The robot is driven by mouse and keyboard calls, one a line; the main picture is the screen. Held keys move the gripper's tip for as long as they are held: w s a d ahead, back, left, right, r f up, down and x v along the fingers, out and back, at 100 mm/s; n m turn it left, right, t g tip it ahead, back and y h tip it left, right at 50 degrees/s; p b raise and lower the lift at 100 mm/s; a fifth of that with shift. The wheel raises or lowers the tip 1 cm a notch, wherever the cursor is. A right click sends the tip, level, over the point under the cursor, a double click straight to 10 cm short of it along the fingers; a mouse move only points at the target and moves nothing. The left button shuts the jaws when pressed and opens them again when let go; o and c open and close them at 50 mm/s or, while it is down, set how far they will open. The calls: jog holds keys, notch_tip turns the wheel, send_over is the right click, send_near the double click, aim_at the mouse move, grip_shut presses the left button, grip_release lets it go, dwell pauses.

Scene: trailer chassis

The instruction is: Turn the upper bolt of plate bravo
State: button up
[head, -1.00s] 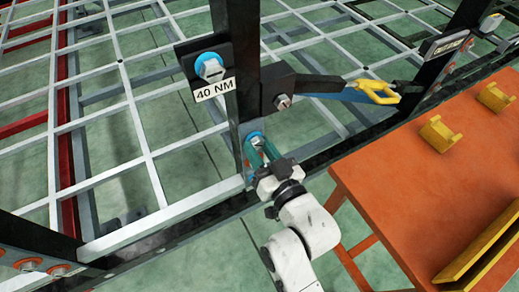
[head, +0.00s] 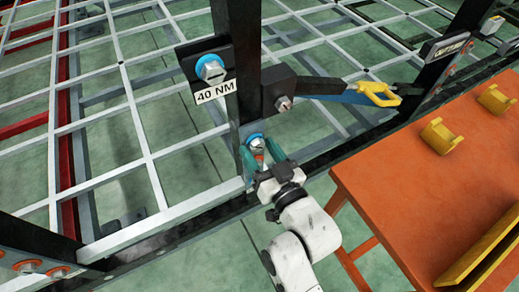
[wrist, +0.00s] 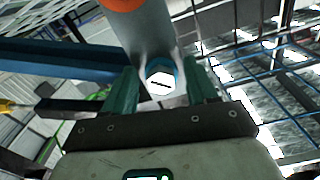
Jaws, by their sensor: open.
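A pale hex bolt with a blue ring (head: 255,139) sits low on the dark upright post, and my gripper (head: 262,156) is at it. In the wrist view the bolt's white head (wrist: 160,83) has a dark line across it and lies between my two green fingers (wrist: 162,92). The fingers are open, with a gap visible on both sides of the head. A second blue-ringed bolt (head: 210,68) sits higher on a dark plate (head: 188,58) beside the post, above a "40 NM" label (head: 215,91). I cannot read any plate name.
A dark bracket with a bolt (head: 284,103) and a yellow-handled blue tool (head: 378,94) are right of the post. An orange table (head: 385,185) with yellow blocks (head: 440,135) stands at the right. A pale grid frame (head: 150,158) spreads left over green floor.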

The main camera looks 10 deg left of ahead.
jog(key=b+v, duration=0.1)
jog(key=v, duration=0.9)
jog(key=shift+s+d, duration=0.2)
jog(key=shift+s, duration=0.05)
